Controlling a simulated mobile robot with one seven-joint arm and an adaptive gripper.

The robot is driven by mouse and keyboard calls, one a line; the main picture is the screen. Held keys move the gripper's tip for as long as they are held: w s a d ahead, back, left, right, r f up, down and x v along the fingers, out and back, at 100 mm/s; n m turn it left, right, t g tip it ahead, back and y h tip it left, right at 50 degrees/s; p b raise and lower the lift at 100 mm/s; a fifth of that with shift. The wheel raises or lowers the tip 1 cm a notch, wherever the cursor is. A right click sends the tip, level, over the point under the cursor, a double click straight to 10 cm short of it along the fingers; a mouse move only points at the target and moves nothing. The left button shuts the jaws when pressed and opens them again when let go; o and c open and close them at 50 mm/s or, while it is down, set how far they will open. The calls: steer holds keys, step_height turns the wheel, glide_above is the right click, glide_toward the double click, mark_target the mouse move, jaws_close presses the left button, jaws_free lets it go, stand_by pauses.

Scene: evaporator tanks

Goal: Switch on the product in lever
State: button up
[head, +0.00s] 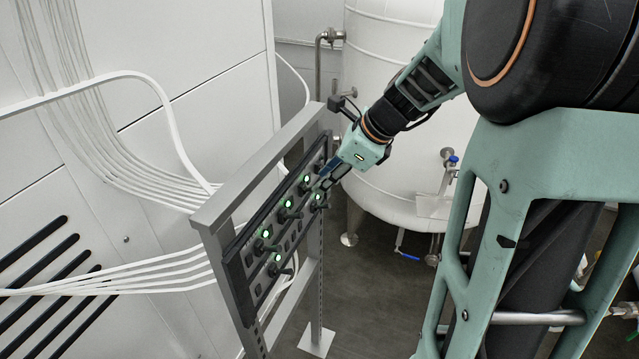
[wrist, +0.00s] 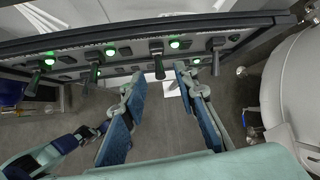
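A dark control panel (head: 262,240) on a grey frame carries black levers and lit green lamps. The labels are too small to read, so I cannot tell which lever is product in. My gripper (head: 325,180) is at the panel's upper right end in the head view. In the wrist view my gripper (wrist: 160,82) is open, its blue-padded fingers apart. One black lever (wrist: 158,65) shows between the fingertips, with no clear contact. Another lever (wrist: 216,55) is right of the fingers, and one (wrist: 93,70) is to their left.
A large white tank (head: 410,170) stands behind the panel on the right, with a blue-handled valve (head: 453,160). White cables (head: 150,150) run along the wall on the left to the panel frame (head: 215,205). Dark floor (head: 375,285) is open right of the frame.

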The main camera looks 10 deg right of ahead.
steer(key=v, duration=0.8)
steer(key=shift+r, duration=0.3)
steer(key=shift+d, duration=0.1)
